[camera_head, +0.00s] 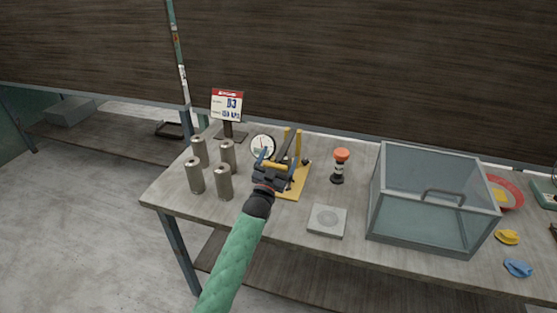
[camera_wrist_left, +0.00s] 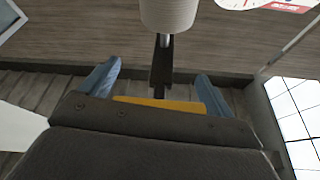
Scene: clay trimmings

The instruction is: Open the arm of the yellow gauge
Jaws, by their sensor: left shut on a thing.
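The yellow gauge stands on the table on a yellow base (camera_head: 291,190), with yellow uprights and a round white dial (camera_head: 263,146) at its left. My left gripper (camera_head: 275,163) is in front of it and hides part of its frame. In the left wrist view, the fingers (camera_wrist_left: 157,72) stand either side of a yellow bar (camera_wrist_left: 158,103), which reaches from one to the other. This bar appears to be part of the gauge's arm, and the gripper is shut on it. A dark post and a pale cylinder (camera_wrist_left: 168,12) show beyond the fingers. My right gripper is not in view.
Several metal cylinders (camera_head: 195,176) stand close on the left, before a sign (camera_head: 227,104). An orange-topped object (camera_head: 340,165), a grey square plate (camera_head: 327,221) and a clear box (camera_head: 430,205) are on the right.

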